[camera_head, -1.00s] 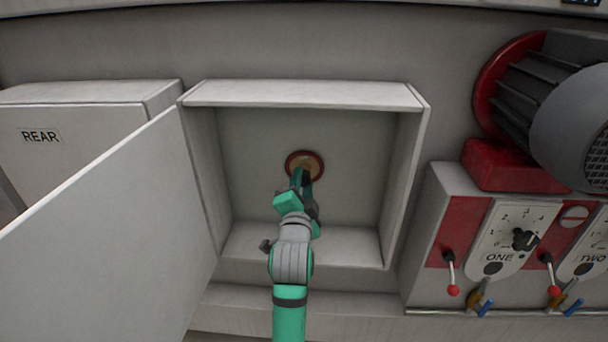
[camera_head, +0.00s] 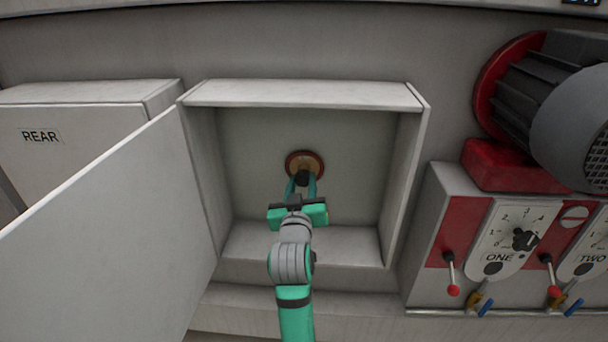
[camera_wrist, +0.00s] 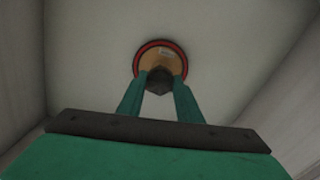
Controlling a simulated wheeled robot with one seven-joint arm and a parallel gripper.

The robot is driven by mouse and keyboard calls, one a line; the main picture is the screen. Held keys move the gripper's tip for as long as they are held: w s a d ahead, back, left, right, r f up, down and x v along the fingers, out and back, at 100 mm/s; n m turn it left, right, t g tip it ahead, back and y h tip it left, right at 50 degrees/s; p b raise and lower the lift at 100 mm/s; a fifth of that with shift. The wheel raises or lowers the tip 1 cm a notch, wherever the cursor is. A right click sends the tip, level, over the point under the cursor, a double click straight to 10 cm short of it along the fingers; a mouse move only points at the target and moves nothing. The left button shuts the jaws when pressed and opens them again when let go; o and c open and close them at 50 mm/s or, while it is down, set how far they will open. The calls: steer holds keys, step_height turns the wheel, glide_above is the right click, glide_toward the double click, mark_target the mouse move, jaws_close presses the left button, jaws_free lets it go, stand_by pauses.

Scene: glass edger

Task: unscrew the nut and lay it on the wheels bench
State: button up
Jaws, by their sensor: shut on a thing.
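The nut (camera_head: 302,178) is a small dark piece in front of a round tan wheel with a red rim (camera_head: 317,161), on the back wall of the open box. In the wrist view the dark nut (camera_wrist: 159,80) sits between my fingertips, before the wheel (camera_wrist: 160,53). My gripper (camera_head: 302,181) reaches into the box with its two green fingers shut on the nut. In the wrist view the fingers (camera_wrist: 160,86) converge on the nut's sides. I cannot tell whether the nut is still on its thread. No wheels bench is identifiable.
The open box (camera_head: 418,170) has side walls, a top and a bottom ledge close around my arm. Its door (camera_head: 110,235) stands open at left. A lever panel (camera_head: 500,240) and motor (camera_head: 565,110) are at right; a REAR cabinet (camera_head: 80,150) is at left.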

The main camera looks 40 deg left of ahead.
steer(key=n, duration=0.6)
steer(key=shift+d, duration=0.1)
steer(key=n, duration=0.5)
steer(key=o, duration=1)
steer(key=shift+o, duration=0.2)
